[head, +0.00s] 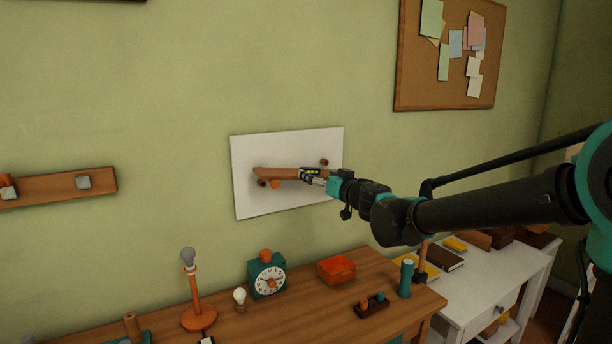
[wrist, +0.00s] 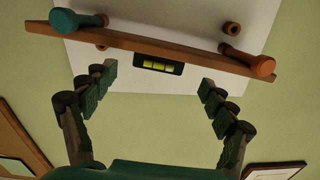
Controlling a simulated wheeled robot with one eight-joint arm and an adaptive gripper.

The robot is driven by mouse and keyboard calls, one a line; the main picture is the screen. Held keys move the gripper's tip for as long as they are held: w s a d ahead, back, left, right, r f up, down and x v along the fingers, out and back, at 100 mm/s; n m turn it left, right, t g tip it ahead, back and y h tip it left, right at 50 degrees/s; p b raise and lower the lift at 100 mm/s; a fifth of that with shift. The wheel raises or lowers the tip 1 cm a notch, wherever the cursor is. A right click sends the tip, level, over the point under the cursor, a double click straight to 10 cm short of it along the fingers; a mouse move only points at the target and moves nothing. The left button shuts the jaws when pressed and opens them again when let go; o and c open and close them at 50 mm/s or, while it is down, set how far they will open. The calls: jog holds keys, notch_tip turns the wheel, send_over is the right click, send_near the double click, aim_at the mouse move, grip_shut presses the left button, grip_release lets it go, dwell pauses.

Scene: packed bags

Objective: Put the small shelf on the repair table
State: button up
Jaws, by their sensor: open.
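The small shelf (head: 275,174), a brown wooden plank, is at a white panel (head: 250,200) on the wall. In the wrist view the shelf (wrist: 120,40) runs across the top, with a teal peg (wrist: 75,20) at its left and an orange peg (wrist: 245,62) at its right. A spirit level (wrist: 158,65) with a yellow-green window is at the plank's middle. My gripper (head: 313,177) is open in front of the shelf, its fingers spread either side of the level and apart from it. A wooden table (head: 320,308), likely the repair table, stands below.
On the wooden table are a teal clock (head: 267,276), an orange tray (head: 336,269), a lamp (head: 194,290), a bulb (head: 240,298) and a small dark rack (head: 372,307). A white table (head: 480,290) stands right. Another wall rail (head: 50,187) is left. Bare tabletop shows at the front middle.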

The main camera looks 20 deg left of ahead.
aim_at(312, 171)
jog(key=shift+x, duration=2.35)
jog(key=shift+d, duration=0.1)
jog(key=shift+c, duration=0.3)
jog(key=c, duration=1.5)
jog(key=shift+r, duration=0.1)
